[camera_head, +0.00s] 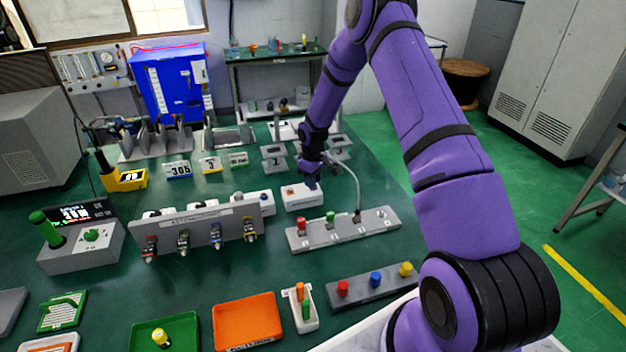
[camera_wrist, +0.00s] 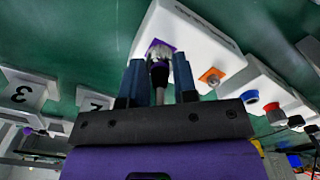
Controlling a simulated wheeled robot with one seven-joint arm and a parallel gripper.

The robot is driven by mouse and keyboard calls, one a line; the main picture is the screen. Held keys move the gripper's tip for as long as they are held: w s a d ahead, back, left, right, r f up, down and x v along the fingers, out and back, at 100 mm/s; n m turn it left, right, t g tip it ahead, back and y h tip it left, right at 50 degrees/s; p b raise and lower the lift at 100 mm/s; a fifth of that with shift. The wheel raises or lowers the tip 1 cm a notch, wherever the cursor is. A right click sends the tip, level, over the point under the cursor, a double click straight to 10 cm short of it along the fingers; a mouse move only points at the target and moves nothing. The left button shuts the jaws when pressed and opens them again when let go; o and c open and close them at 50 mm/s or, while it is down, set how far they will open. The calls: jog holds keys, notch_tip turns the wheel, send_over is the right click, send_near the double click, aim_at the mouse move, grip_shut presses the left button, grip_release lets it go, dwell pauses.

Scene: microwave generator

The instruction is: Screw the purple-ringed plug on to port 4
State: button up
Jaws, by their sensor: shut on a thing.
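My gripper (camera_head: 312,180) is over the white port box (camera_head: 301,198) in the middle of the table. In the wrist view my gripper (camera_wrist: 158,72) is shut on a dark plug with some purple on it (camera_wrist: 160,78). The plug points at a silver threaded port on a purple square (camera_wrist: 154,46) of the white box (camera_wrist: 205,38). The plug's end is at or very near this port; I cannot tell whether the threads are engaged. An orange-marked port (camera_wrist: 212,77) is beside it. A grey cable (camera_head: 353,180) runs from near my gripper to the grey bar.
The grey bar (camera_head: 342,230) with red and green plugs stands in front. A panel of coloured connectors (camera_head: 205,228) is to the left. Another white box with blue and red ports (camera_wrist: 262,90) is close by in the wrist view. Number signs (camera_head: 210,165) stand behind.

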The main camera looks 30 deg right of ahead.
jog(key=o, duration=0.9)
jog(key=shift+o, duration=0.2)
notch_tip(320, 180, up, 11)
jog(key=shift+f, duration=0.1)
jog(key=shift+s, duration=0.15)
